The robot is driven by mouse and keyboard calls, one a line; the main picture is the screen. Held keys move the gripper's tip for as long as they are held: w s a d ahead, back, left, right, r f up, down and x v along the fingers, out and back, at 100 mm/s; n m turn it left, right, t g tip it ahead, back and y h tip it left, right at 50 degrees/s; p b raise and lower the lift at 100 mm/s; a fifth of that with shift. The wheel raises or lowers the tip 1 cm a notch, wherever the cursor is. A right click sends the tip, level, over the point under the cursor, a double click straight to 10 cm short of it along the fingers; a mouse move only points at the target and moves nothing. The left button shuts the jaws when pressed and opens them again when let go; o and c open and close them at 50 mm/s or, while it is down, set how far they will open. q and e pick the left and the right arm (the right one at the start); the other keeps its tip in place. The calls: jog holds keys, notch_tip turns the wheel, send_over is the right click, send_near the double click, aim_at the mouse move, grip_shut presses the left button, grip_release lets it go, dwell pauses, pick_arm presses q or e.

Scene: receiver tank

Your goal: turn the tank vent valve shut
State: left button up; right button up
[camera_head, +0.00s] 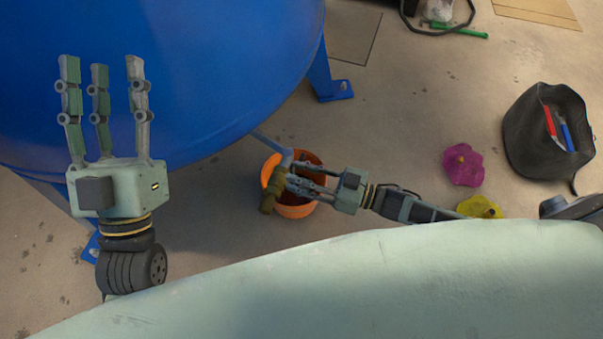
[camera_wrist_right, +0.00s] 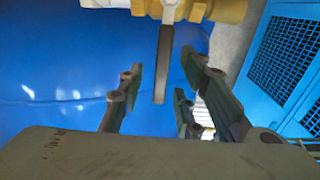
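The vent valve has a brass body (camera_wrist_right: 228,10) at the top of the right wrist view. Its flat brownish lever (camera_wrist_right: 162,65) hangs down from it, between the spread fingers of my right gripper (camera_wrist_right: 160,85). The fingers stand apart on both sides of the lever, with no clear contact. In the head view the brass valve (camera_head: 271,190) is at the end of a thin pipe from the blue tank (camera_head: 190,70), and my right gripper (camera_head: 291,180) is right beside it. My left gripper (camera_head: 101,65) is open and empty in front of the tank, fingers pointing up the picture.
An orange bucket (camera_head: 296,210) stands on the floor below the valve. A blue tank leg (camera_head: 333,90) is behind it. A black tool bag (camera_head: 530,130), a magenta cloth (camera_head: 463,165) and a yellow cloth (camera_head: 480,207) lie to the right. A blue mesh panel (camera_wrist_right: 287,60) shows in the wrist view.

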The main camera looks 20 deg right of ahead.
jog(key=v, duration=1.2)
